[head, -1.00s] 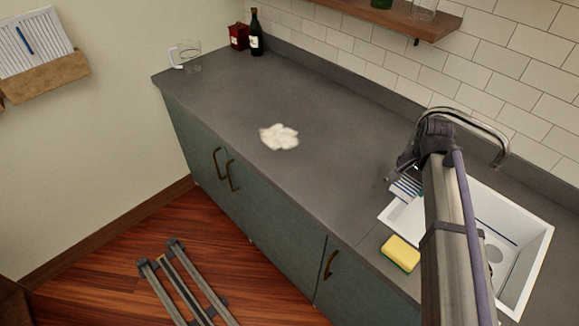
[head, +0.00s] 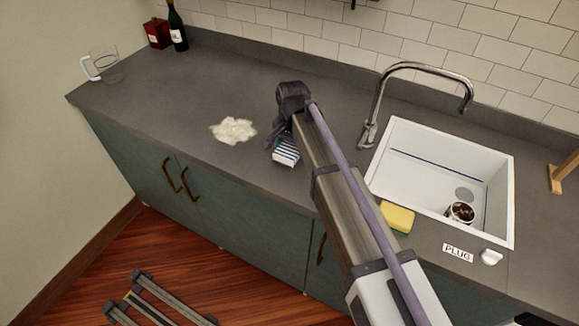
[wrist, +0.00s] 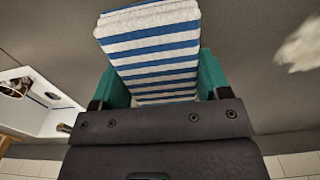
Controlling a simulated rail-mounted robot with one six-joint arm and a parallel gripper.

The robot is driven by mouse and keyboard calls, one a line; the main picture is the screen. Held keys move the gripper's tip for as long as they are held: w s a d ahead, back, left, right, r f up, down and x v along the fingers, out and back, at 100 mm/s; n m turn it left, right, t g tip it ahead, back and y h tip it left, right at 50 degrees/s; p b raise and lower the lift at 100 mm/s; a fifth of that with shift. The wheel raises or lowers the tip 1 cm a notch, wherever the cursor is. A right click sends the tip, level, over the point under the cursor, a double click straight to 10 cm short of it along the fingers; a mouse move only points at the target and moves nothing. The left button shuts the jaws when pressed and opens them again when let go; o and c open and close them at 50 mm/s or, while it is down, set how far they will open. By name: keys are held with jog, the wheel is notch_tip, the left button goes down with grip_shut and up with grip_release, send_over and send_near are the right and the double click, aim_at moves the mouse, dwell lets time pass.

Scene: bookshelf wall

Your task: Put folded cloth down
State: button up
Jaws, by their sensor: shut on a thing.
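The folded cloth (head: 286,152), white with blue stripes, is held at the end of my arm over the grey counter in the head view. In the wrist view the cloth (wrist: 152,50) sits between the green fingers of my gripper (wrist: 155,85), which is shut on it. My gripper (head: 284,140) is partly hidden behind my wrist in the head view. The cloth is left of the sink and right of a white powdery heap (head: 233,130). I cannot tell how high above the counter (head: 215,85) it is.
The sink (head: 410,190) holds a dark-filled cup (head: 460,212). A yellow sponge (head: 397,218) lies at its front edge, near a plug label (head: 457,252). A glass jug (head: 103,68), bottle (head: 177,28) and red box (head: 157,34) stand far left. Counter beyond the heap is clear.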

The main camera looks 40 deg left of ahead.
aim_at(292, 145)
jog(key=shift+f, duration=0.45)
notch_tip(292, 145, down, 4)
jog(key=b, duration=0.3)
jog(key=shift+b, duration=0.3)
jog(key=shift+r, duration=0.35)
jog(key=shift+f, duration=0.15)
jog(key=o, duration=0.8)
notch_tip(292, 145, up, 13)
jog(key=p, duration=1.2)
jog(key=shift+f+p, duration=0.2)
jog(key=shift+p, duration=0.15)
jog(key=shift+f, duration=0.15)
